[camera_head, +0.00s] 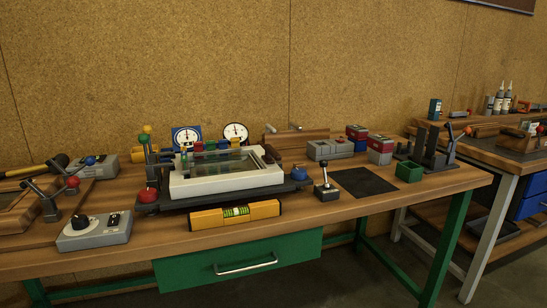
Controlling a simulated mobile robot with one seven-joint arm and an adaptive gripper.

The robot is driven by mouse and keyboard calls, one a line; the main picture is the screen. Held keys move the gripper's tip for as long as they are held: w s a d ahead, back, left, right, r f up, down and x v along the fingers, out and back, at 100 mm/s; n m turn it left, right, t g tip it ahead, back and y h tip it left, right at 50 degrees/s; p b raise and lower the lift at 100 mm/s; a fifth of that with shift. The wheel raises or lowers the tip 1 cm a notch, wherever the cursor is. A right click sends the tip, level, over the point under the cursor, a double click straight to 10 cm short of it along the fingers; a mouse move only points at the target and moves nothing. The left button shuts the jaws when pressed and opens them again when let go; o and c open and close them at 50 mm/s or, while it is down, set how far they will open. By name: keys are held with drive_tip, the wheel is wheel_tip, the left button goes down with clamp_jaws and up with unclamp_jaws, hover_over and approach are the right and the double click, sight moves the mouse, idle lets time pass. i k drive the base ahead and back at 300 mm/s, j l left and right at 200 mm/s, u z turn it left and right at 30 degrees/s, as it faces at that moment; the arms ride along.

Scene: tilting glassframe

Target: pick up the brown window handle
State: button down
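I cannot make out the brown window handle for certain. A white tilting glass frame (228,182) sits on a dark base in the middle of the workbench. A small dark part (271,154) stands at the frame's back right corner; its shape and colour are too small to tell. A brown wooden block (296,139) with small metallic pieces at its top stands behind the frame to the right. My gripper is not in view.
A yellow spirit level (234,215) lies in front of the frame. A black joystick (326,188), dark mat (364,182) and green open box (409,171) stand to the right. A grey dial box (94,232) is at the left. Clamps stand at both ends.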

sight(269, 150)
drive_tip(key=i+j+z, duration=0.1)
drive_tip(key=i+z, duration=0.2)
drive_tip(key=i, duration=0.2)
drive_tip(key=i+j+z, duration=0.25)
drive_tip(key=i, duration=0.2)
drive_tip(key=l, duration=0.1)
